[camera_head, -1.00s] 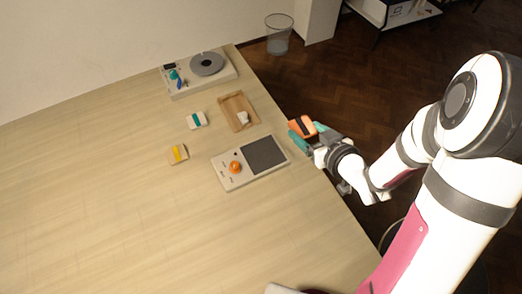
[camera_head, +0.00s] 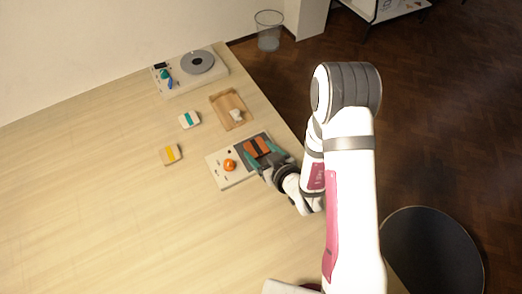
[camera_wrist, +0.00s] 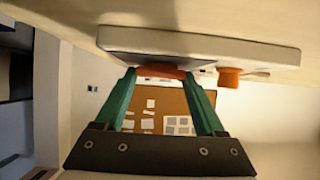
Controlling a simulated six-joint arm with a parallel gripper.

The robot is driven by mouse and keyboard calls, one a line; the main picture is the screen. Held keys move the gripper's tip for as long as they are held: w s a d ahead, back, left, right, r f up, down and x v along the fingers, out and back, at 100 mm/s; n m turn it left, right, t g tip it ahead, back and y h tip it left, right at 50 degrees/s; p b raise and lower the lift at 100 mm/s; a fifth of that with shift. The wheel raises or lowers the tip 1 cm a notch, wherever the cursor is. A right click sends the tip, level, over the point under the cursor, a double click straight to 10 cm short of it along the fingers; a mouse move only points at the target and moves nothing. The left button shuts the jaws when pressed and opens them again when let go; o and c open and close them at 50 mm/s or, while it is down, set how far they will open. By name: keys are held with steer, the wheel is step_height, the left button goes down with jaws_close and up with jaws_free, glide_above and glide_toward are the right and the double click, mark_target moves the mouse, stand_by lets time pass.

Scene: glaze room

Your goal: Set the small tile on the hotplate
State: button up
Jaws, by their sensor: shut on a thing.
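My gripper (camera_head: 266,161) has teal fingers and is shut on the small orange tile with a black stripe (camera_head: 257,146). In the wrist view the tile (camera_wrist: 161,71) shows edge-on between the fingertips (camera_wrist: 160,76). The hotplate (camera_head: 217,172) is a pale slab with a dark square plate and an orange knob (camera_head: 230,165). The tile is over the dark plate in the head view and hides part of it. In the wrist view the hotplate (camera_wrist: 215,46) lies right beside the tile; I cannot tell whether they touch.
A wooden tray (camera_head: 219,107) holds a small white piece. A device with a grey disc (camera_head: 198,62) stands behind. The left table is clear.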

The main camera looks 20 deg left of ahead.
steer(key=o, duration=1.4)
steer(key=shift+f, duration=0.1)
steer(key=shift+r, duration=0.2)
steer(key=v, duration=0.5)
steer(key=shift+s+d+r, duration=0.1)
steer(key=shift+s+d, duration=0.05)
steer(key=w+d, duration=0.1)
steer(key=d+m+h, duration=0.1)
steer(key=w+d+r+h, duration=0.1)
steer(key=shift+w+d+r+m, duration=0.15)
steer(key=shift+w+d+m, duration=0.15)
steer(key=shift+d, duration=0.1)
steer(key=d+r+m+g+h, duration=0.1)
steer(key=d+r+m+h, duration=0.35)
steer(key=d, duration=0.45)
steer(key=s+d+r+m+g, duration=0.1)
steer(key=s+r+m+g, duration=0.2)
steer(key=s, duration=0.8)
steer(key=s+d+r+m+g, duration=0.1)
steer(key=s+r+m+g, duration=0.3)
steer(key=s+r, duration=0.4)
steer(key=s+m, duration=0.1)
steer(key=s, duration=0.3)
steer(key=shift+r+g, duration=0.2)
steer(key=shift+g, duration=0.1)
